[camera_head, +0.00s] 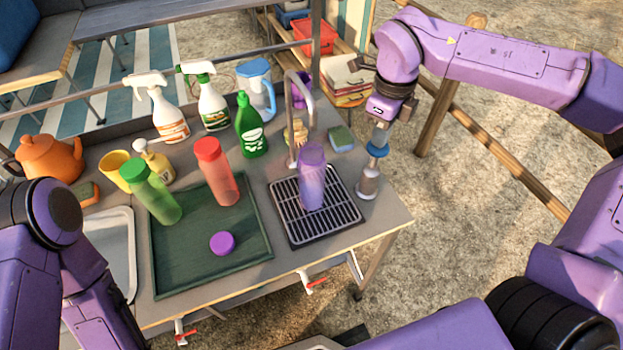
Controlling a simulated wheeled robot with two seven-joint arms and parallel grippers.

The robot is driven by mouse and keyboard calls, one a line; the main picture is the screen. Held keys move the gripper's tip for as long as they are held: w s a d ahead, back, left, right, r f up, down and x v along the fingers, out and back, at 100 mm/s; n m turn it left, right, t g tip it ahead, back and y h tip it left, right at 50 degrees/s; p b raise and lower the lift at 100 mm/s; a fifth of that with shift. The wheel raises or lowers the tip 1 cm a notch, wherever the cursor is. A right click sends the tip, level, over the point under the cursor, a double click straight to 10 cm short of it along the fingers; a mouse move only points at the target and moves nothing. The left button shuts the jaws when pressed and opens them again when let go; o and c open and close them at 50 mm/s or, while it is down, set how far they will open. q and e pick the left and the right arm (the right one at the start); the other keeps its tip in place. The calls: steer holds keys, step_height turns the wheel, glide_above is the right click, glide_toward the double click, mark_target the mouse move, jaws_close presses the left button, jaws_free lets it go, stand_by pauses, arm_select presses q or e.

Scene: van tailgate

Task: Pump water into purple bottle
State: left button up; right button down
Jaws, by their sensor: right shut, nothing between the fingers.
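The purple bottle (312,182) stands upright on the black drain grate (283,217), close to the curved metal faucet (292,120). I cannot see the water level or any stream. A hand pump (369,182) with a blue part near its top stands at the counter's right edge, right of the bottle. My right gripper (380,132) points down, shut, right above the pump and seemingly touching its top. A purple cap (222,243) lies on the green mat. My left arm enters at lower left, but its gripper is out of view.
On the green mat (180,268) stand a green bottle (152,195) and a red bottle (217,175). Spray bottles, a green soap bottle (250,128) and a blue jug (257,88) line the back. A sponge (341,138) lies behind the grate.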

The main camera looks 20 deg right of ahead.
mark_target(377, 150)
steer(key=shift+s+f+b, duration=0.1)
steer(key=shift+f+b, duration=1.05)
steer(key=shift+f, duration=1.05)
steer(key=shift+r, duration=0.1)
step_height(377, 150, up, 4)
steer(key=p, duration=0.5)
steer(key=shift+r, duration=0.2)
steer(key=shift+f, duration=0.1)
steer(key=shift+f+b, duration=1.45)
steer(key=shift+f, duration=0.85)
step_height(377, 150, up, 5)
steer(key=p, duration=0.4)
steer(key=shift+f+p, duration=0.2)
steer(key=shift+p, duration=0.2)
